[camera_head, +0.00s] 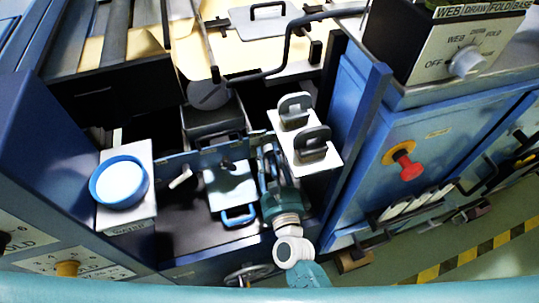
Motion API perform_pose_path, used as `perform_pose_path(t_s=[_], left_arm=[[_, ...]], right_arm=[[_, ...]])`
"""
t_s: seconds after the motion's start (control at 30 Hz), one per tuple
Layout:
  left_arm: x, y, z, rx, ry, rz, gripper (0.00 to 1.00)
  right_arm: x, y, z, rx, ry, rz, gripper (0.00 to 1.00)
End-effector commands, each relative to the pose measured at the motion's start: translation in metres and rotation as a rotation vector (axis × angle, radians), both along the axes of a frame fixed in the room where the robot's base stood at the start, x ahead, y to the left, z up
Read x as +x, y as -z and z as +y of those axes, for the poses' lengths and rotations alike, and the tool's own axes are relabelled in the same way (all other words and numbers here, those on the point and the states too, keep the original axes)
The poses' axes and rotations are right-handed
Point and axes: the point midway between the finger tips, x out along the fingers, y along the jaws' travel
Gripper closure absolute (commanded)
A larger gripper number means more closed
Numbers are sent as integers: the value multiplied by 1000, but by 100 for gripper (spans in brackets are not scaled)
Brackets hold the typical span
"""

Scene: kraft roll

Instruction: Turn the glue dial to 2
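No dial in view carries a label I can read as glue. A dark knob (5,239) on another panel shows at the left edge. At the upper right, a grey dial (465,61) sits on a panel with OFF, WEB and FOLD markings. My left gripper is not visible.
A blue round cup (119,182) stands on a white box at the left. The white plate (310,158) is close to my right gripper. A red knob (408,168) projects from the blue cabinet (365,125). Green floor with a yellow-black stripe (470,262) lies at the lower right.

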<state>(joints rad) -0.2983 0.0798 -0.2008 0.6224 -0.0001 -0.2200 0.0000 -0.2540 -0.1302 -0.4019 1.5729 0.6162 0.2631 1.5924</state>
Motion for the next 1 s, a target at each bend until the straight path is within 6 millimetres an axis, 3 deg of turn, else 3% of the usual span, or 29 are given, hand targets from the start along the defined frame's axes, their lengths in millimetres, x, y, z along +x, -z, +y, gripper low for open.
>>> perform_pose_path(t_s=[0.1, 0.47, 1.0], left_arm=[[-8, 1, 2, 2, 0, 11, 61], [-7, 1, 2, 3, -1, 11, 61], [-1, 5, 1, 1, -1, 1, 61]], right_arm=[[0, -1, 0, 1, 0, -3, 98], [0, -2, 0, -48, 0, -20, 98], [0, 0, 1, -457, -2, -155, 98]])
